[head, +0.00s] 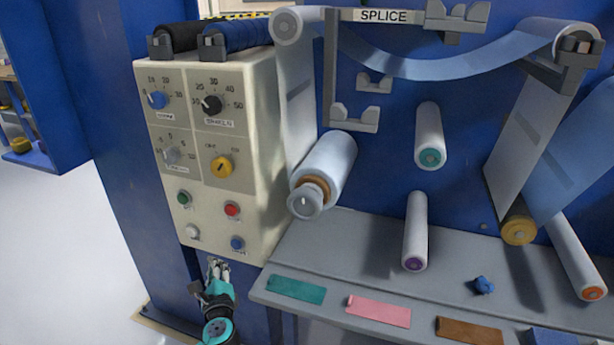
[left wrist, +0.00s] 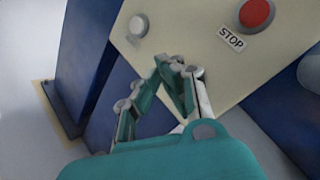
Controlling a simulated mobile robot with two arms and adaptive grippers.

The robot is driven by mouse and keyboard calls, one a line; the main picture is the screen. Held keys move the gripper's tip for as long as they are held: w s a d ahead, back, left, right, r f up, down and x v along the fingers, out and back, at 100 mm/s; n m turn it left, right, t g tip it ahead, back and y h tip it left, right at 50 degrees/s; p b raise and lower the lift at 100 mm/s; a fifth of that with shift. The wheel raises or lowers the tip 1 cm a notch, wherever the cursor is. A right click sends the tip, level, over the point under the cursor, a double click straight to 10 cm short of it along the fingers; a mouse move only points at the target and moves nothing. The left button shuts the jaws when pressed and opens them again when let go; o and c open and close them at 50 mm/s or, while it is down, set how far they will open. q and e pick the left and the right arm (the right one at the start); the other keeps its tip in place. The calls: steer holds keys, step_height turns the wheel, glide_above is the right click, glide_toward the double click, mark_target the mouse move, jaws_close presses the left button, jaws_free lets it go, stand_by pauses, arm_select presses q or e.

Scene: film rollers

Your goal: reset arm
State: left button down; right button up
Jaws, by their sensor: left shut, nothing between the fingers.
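My left gripper (head: 217,265) is at the lower left in the head view, just below the bottom edge of the beige control panel (head: 243,130). Its teal fingers are closed together with nothing between them. In the left wrist view the gripper (left wrist: 174,62) points at the lower part of the panel (left wrist: 195,30), with a white button (left wrist: 138,25) to its left and a red STOP button (left wrist: 257,13) to its upper right. I cannot tell whether the fingertips touch the panel. My right gripper is in neither view.
A grey shelf (head: 360,250) juts out right of my left gripper, with teal (head: 296,289), pink (head: 378,310) and brown (head: 470,331) strips along its front. Film rollers (head: 325,170) stick out above it. Open floor (head: 70,250) lies to the left.

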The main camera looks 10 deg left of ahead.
arm_select(q)
steer(key=s+d+f+n+g+h, duration=0.2)
steer(key=s+d+f+n+g, duration=0.15)
steer(key=s+f, duration=0.35)
steer(key=s+d+f+n+g+h, duration=0.1)
steer(key=s+d+f+n+g, duration=0.1)
steer(key=s+f+n, duration=0.55)
steer(key=s+d+f+n+g+h, duration=0.3)
steer(key=s+d+f, duration=0.25)
steer(key=s, duration=0.35)
steer(key=s+d+f+n+g+h, duration=0.3)
steer(key=s+d+f+h, duration=0.15)
steer(key=s+d, duration=0.35)
steer(key=s+a+f+g+p, duration=0.1)
steer(key=s+a+f+p, duration=0.1)
steer(key=s+p, duration=0.7)
steer(key=s+a+f+g+y+p, duration=0.1)
steer(key=s+f+p, duration=0.3)
steer(key=s+p, duration=0.5)
steer(key=shift+s+a, duration=0.6)
steer(key=shift+a, duration=0.05)
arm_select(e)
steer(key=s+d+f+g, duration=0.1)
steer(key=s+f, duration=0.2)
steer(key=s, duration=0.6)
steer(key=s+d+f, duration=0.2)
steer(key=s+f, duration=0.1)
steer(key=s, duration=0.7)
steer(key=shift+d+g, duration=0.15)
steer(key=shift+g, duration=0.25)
